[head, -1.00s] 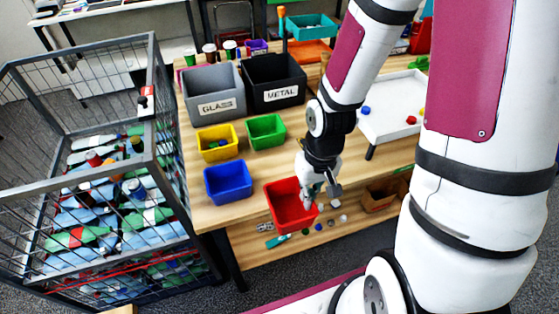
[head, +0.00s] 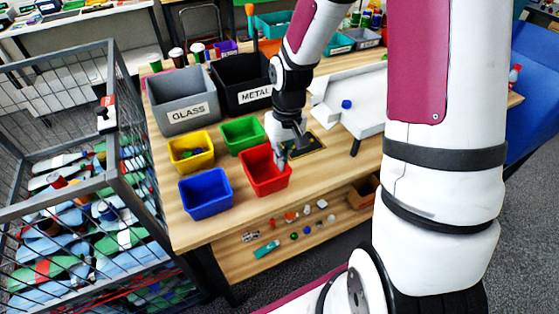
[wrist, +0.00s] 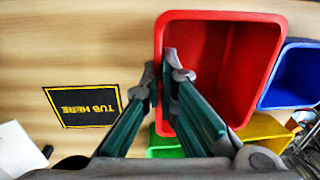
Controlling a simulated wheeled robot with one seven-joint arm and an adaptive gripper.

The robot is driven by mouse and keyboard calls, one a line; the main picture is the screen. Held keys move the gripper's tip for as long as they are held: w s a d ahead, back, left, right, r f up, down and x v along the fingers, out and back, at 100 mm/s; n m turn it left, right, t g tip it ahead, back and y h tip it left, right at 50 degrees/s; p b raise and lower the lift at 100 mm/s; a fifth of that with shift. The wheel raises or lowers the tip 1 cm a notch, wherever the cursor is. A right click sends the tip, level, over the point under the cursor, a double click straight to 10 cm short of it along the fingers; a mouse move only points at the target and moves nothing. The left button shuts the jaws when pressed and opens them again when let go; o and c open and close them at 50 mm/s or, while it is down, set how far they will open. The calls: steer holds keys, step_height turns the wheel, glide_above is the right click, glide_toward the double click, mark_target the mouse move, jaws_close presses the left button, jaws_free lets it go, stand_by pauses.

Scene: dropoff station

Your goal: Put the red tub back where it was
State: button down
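The red tub (head: 265,172) is beside the blue tub (head: 206,194) and in front of the green tub (head: 243,134), over the front part of the table. I cannot tell whether it touches the tabletop. It looks upright and empty in the wrist view (wrist: 225,65). My gripper (head: 287,150) is shut on the tub's wall; in the wrist view (wrist: 160,72) one finger is inside the rim and one outside. A black mat with a yellow border, marked TUB HERE (wrist: 85,105), lies bare on the table; my arm partly covers it in the head view (head: 312,144).
The yellow tub (head: 190,152) stands behind the blue one. Grey GLASS (head: 183,100) and black METAL (head: 238,84) bins stand further back. A white tray (head: 350,100) is to the right. A wire cage (head: 60,150) of bottles stands left. Small items lie on the lower shelf (head: 290,238).

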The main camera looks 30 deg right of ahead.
mark_target(265, 171)
steer(key=shift+w+d+f, duration=0.1)
steer(key=shift+w+d, duration=0.05)
steer(key=shift+w, duration=0.45)
steer(key=shift+w+d+f, duration=0.1)
steer(key=shift+w, duration=0.45)
steer(key=shift+f, duration=1.65)
steer(key=shift+f, duration=0.15)
steer(key=c, duration=1.8)
jaws_free()
